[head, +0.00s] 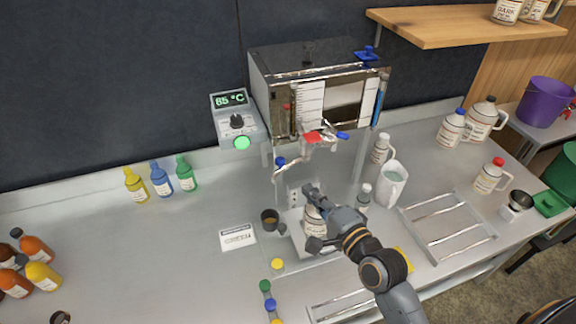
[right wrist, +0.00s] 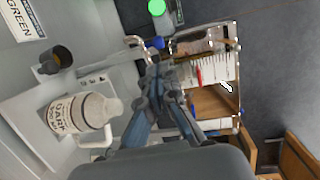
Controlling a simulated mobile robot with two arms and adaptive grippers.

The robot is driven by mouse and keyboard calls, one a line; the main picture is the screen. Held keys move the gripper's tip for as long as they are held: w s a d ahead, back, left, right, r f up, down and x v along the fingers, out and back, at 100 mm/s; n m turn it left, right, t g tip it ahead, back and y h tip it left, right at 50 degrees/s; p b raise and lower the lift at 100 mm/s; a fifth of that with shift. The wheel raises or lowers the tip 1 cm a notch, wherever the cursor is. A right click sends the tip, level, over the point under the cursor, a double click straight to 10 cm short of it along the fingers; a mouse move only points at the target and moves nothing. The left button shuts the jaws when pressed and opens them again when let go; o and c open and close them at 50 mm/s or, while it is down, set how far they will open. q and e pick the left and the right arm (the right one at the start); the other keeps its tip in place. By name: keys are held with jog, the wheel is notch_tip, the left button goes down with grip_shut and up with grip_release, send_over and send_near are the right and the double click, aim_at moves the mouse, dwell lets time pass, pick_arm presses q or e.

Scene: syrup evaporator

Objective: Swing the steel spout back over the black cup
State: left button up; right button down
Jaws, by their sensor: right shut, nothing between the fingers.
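The steel spout (head: 298,156) runs left from the valve under the steel evaporator (head: 320,95) and bends down near a blue knob (head: 280,162). Its bent end also shows in the right wrist view (right wrist: 133,41). The black cup (head: 269,217), with amber inside, stands on the bench left of the scale; it also shows in the right wrist view (right wrist: 56,59). Whether the spout end lines up above it I cannot tell. My right gripper (head: 308,188) is shut and empty, below the spout and right of the cup. My left gripper is out of view.
A DARK jug (head: 313,220) stands on the scale, partly behind my right gripper. A white pitcher (head: 392,184) and a small bottle (head: 364,195) stand to the right. A GREEN label card (head: 238,237) lies left of the cup.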

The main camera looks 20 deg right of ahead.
jog(key=p, duration=0.1)
send_near(281, 163)
jog(key=w, duration=0.3)
jog(key=x, duration=0.3)
jog(key=shift+w+a+f+p, duration=0.15)
jog(key=shift+a+f+p, duration=0.1)
jog(key=shift+p, duration=0.15)
jog(key=shift+w, duration=0.2)
jog(key=shift+w+f, duration=0.1)
jog(key=shift+w, duration=0.1)
jog(key=shift+a, duration=0.1)
jog(key=shift+w+a+p, duration=0.2)
jog(key=shift+a+p, duration=0.05)
jog(key=shift+p, duration=0.15)
jog(key=w+a, duration=0.1)
jog(key=w+p, duration=0.1)
jog(key=shift+w+a, duration=0.4)
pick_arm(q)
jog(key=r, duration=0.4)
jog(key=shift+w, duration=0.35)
pick_arm(e)
jog(key=shift+s, duration=0.1)
